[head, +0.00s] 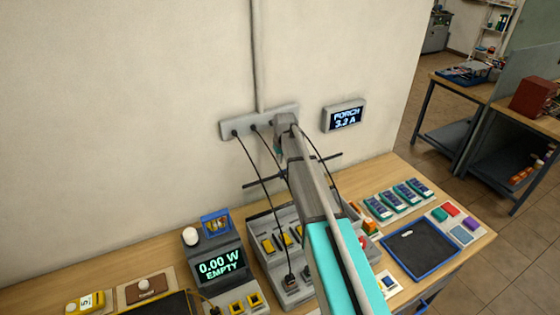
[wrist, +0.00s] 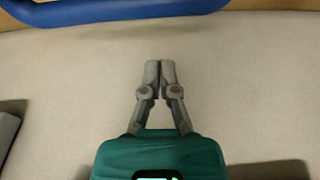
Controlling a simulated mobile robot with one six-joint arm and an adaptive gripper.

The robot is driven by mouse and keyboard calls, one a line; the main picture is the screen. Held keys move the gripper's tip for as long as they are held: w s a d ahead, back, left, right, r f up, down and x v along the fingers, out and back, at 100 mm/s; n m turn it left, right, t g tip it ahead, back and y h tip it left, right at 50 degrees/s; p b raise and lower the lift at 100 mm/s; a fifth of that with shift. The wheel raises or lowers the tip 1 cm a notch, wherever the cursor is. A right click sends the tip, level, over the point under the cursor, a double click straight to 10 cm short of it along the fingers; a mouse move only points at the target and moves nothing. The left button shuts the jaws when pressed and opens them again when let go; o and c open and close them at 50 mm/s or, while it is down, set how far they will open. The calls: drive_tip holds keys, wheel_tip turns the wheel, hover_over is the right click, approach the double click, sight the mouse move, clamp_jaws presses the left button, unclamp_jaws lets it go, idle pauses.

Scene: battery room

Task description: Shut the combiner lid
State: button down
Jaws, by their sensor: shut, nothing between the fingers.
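The combiner appears to be the grey open box (head: 258,226) on the bench, with yellow switches inside and cables running into it. A thin dark bar (head: 262,182) stands above its back; I cannot tell whether it belongs to a raised lid. My arm crosses in front of the box's right part and hides it. In the head view my gripper's fingers cannot be made out at the arm's far end, near the wall. In the wrist view my gripper (wrist: 160,68) is shut and empty, in front of a plain beige surface. A blue rounded bar (wrist: 120,12) lies beyond its tips.
A grey socket strip (head: 230,129) and a display reading 3.3 A (head: 344,116) are on the wall. Left of the box stands a meter reading 0.00 W EMPTY (head: 219,265). A blue-edged dark tray (head: 422,249) and several teal modules (head: 395,199) lie to the right.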

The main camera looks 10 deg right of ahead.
drive_tip(key=s, duration=0.2)
drive_tip(key=s+d+p, duration=0.1)
drive_tip(key=shift+s+r, duration=0.3)
drive_tip(key=shift+s, duration=0.1)
drive_tip(key=shift+s+d, duration=0.1)
drive_tip(key=shift+s, duration=0.05)
drive_tip(key=shift+s+d, duration=0.1)
drive_tip(key=shift+s, duration=0.2)
